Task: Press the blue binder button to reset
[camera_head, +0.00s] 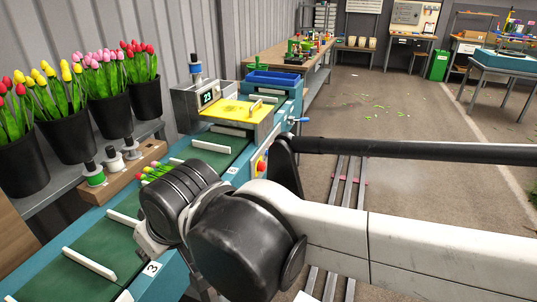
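The binder (210,99) is a grey machine over the green conveyor, with a display reading 23 and a yellow plate (238,110). A red button on a yellow base (261,165) is on the conveyor's side. My arm's dark wrist is in front of the conveyor, nearer than the binder. My gripper's fingers are hidden or indistinct there, so their opening does not show.
A few tulips (154,173) lie on the green conveyor (100,250), partly behind my wrist. Black buckets of red, yellow and pink tulips (108,118) stand on a shelf at left. Spools (93,176) stand on a wooden block. A blue bin (273,79) sits beyond the binder. Floor at right is open.

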